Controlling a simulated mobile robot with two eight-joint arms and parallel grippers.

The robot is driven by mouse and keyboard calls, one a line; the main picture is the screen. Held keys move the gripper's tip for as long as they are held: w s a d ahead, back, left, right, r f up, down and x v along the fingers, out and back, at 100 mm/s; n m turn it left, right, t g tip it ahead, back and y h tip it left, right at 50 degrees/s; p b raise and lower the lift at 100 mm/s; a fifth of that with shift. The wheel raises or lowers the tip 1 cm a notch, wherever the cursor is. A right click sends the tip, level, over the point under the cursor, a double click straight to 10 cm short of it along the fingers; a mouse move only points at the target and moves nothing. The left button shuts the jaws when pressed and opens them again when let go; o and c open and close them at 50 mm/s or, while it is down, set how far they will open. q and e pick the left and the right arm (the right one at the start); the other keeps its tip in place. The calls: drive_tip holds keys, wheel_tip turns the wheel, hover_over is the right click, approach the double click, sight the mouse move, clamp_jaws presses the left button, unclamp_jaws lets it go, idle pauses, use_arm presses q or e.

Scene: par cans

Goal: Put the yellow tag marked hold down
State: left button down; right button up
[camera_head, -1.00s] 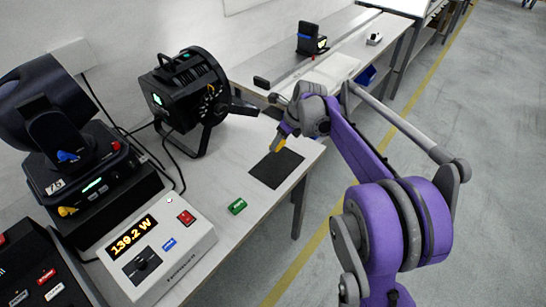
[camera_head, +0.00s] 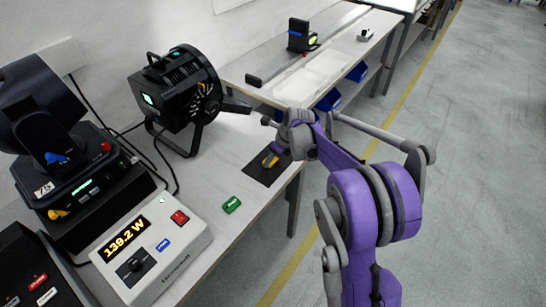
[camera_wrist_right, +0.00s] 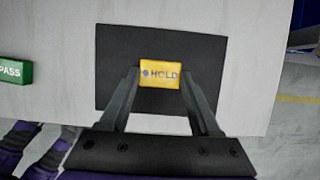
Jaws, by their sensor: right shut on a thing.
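In the wrist view the tag is inside the outline of the mat (camera_wrist_right: 115,45). I cannot tell whether it touches the mat. My left gripper is not in view.
A green PASS tag (camera_head: 232,204) lies on the bench left of the mat. A power meter (camera_head: 150,250) reading 139.2 W stands at the front left. A black lamp (camera_head: 178,90) stands behind the mat. The bench edge is just right of the mat.

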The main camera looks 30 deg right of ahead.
drive_tip(key=o, duration=1.3)
drive_tip(key=shift+r, duration=0.3)
drive_tip(key=p+v, duration=0.1)
drive_tip(key=v, duration=1.1)
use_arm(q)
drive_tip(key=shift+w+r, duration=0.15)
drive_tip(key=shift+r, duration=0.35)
use_arm(e)
drive_tip(key=s+a+n+h, duration=0.1)
drive_tip(key=s+a+n, duration=1)
drive_tip(key=n, duration=0.3)
drive_tip(key=s+a+f+n, duration=0.2)
drive_tip(key=s+n, duration=0.3)
drive_tip(key=n, duration=0.1)
drive_tip(key=s+a+f+n, duration=0.2)
drive_tip(key=s+f+n, duration=0.1)
drive_tip(key=s+n, duration=0.1)
drive_tip(key=s+a+f+n, duration=0.2)
drive_tip(key=s+n, duration=0.3)
drive_tip(key=n, duration=0.2)
drive_tip(key=shift+s+a+f+n+t+h, duration=0.2)
drive_tip(key=shift+s+a+n+t+h, duration=0.1)
drive_tip(key=shift+a+t+h, duration=0.1)
